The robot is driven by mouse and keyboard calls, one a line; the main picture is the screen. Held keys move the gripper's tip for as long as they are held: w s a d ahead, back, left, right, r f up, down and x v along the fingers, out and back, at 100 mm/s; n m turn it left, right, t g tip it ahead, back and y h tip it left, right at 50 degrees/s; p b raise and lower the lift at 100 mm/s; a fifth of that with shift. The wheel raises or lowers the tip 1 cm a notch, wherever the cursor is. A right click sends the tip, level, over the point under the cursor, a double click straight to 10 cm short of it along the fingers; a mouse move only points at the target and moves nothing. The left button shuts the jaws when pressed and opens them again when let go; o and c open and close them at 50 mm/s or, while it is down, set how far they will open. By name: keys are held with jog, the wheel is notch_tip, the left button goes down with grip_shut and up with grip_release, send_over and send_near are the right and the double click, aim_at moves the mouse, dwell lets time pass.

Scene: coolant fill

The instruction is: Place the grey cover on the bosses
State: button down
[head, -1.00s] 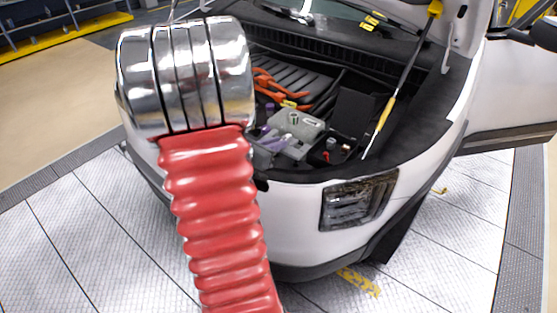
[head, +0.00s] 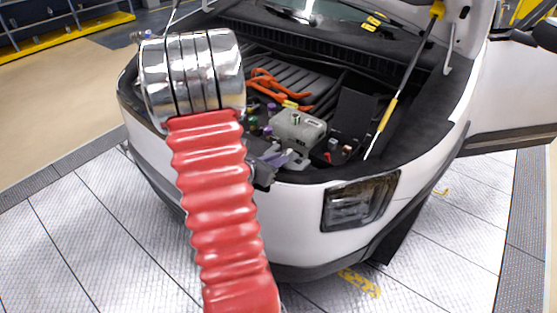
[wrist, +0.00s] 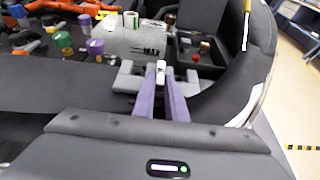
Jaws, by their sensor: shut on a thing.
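My gripper (wrist: 161,82), with purple fingers, is shut on the grey cover (wrist: 124,82). The cover is a light grey piece that shows on both sides of the fingers, and a small pale stub stands between the fingertips. In the head view my gripper (head: 287,157) is low over the front of the open engine bay, just in front of the grey tank (head: 298,126). The tank, marked MAX, also shows behind the cover in the wrist view (wrist: 140,42). I cannot make out the bosses, nor tell whether the cover touches anything beneath.
Several coloured caps (wrist: 64,40) stand left of the tank. A dark block with red and brass fittings (head: 337,150) is at its right. Orange cables (head: 270,82) lie behind. A yellow prop rod (head: 388,113) and the bay's front edge bound the space.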

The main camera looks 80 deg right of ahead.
jog(key=shift+f, duration=0.45)
jog(key=shift+f, duration=0.1)
jog(key=c, duration=1.8)
grip_release()
jog(key=v, duration=1.2)
jog(key=shift+w, duration=0.1)
